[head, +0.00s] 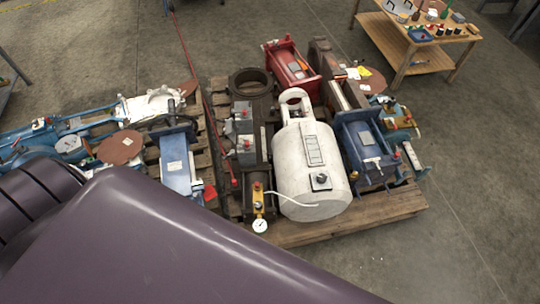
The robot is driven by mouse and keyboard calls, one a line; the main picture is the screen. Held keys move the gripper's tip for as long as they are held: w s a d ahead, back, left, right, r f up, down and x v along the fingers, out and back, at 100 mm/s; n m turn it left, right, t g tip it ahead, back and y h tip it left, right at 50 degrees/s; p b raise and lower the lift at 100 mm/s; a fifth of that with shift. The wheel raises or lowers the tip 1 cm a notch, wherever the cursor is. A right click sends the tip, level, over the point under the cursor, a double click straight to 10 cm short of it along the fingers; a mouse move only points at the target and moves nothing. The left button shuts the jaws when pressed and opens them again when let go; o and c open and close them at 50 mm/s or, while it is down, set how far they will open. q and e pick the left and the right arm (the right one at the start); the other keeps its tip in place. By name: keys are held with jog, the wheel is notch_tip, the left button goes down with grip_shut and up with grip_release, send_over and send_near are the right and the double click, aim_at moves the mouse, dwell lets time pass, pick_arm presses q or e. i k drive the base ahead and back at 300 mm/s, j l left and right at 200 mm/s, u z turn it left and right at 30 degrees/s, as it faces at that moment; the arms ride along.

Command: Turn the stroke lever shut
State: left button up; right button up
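I cannot tell which part is the stroke lever. Several small handles show on the machines on the pallets. A blue machine (359,143) at the right of the near pallet carries a pale T-shaped handle on its face. A yellow fitting (258,199) with a red knob and a round white gauge (260,226) stands at the pallet's front left. A white cylinder (305,150) with a ring on top and a thin white curved rod at its lower end lies between them. Neither gripper is in view.
The wooden pallet (350,222) is crowded with machines, including a red one (289,65). A second loaded pallet (200,150) stands close on its left. A wooden table (418,55) with small items is at upper right. Floor (455,210) to the right is clear.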

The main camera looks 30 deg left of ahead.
aim_at(232, 153)
jog(key=u, duration=1.3)
